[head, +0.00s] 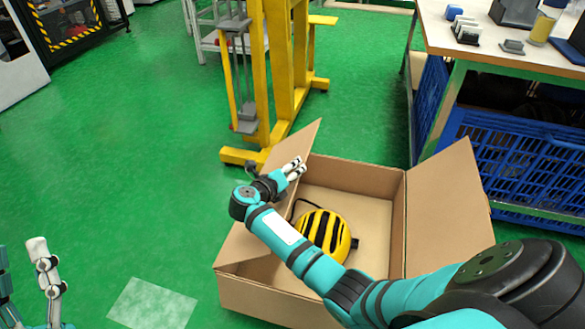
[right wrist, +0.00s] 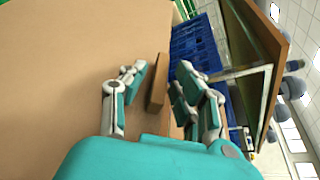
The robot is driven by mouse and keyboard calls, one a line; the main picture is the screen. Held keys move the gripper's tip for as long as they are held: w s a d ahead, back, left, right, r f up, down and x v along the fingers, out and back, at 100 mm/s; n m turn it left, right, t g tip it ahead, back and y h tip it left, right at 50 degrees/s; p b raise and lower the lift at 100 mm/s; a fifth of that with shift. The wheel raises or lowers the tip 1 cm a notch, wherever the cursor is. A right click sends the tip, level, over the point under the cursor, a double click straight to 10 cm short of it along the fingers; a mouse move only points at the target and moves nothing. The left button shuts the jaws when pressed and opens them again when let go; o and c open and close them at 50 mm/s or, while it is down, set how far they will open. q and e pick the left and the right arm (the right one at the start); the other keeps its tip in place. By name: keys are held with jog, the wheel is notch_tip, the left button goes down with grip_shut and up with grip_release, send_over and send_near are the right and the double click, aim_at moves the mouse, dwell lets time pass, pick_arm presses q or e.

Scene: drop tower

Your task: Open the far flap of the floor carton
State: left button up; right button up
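The open-topped floor carton (head: 290,307) is brown cardboard and stands in the middle of the head view. A flap (head: 308,143) rises at its left side and leans at a slant; another flap (head: 452,205) leans outward at the right. I cannot tell for sure which one is the far flap. My right gripper (head: 295,168) is over the carton beside the left flap. In the right wrist view its fingers (right wrist: 163,86) are apart, with a narrow cardboard edge (right wrist: 158,84) showing between them; contact is unclear. My left gripper (head: 44,268) is at the lower left, far from the carton.
A yellow-and-black striped object (head: 325,234) lies in the carton. A yellow stand (head: 280,70) is just behind it. A workbench (head: 500,55) and blue crates (head: 530,170) stand at the right. Green floor (head: 140,150) is clear at the left, with a pale sheet (head: 152,304).

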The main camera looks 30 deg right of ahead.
grip_shut()
